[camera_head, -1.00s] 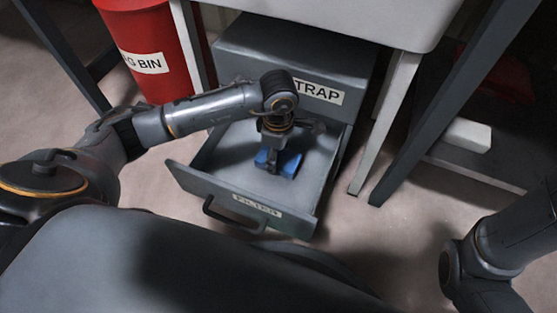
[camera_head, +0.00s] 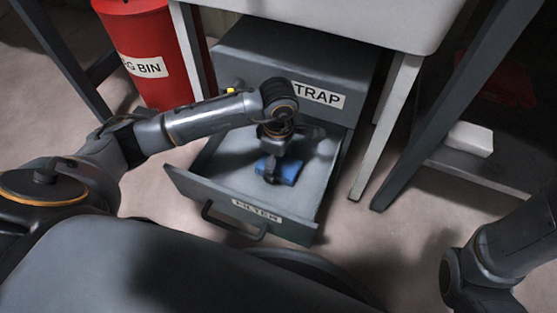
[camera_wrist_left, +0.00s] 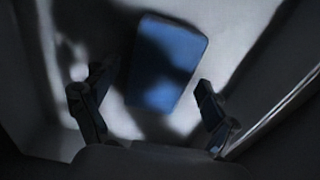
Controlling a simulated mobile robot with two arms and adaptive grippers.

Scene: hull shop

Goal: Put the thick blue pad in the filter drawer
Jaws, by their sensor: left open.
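The thick blue pad (camera_head: 287,170) lies in the open filter drawer (camera_head: 222,192), on the drawer's floor. The drawer front carries a FILTER label and a dark handle. My left gripper (camera_head: 272,178) is over the drawer, pointing down, just above or beside the pad, and partly hides it. In the left wrist view the pad (camera_wrist_left: 167,62) lies flat beyond the fingers. The left gripper's fingers (camera_wrist_left: 145,100) are spread apart there, with nothing between them. My right gripper is out of view; only part of that arm shows at the lower right.
The drawer is pulled out of a grey cabinet marked TRAP (camera_head: 295,60) under a bench. A red bin (camera_head: 145,50) stands at the left. Bench legs (camera_head: 388,125) flank the cabinet. A white block (camera_head: 470,138) sits on a low shelf at the right. Floor shows between.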

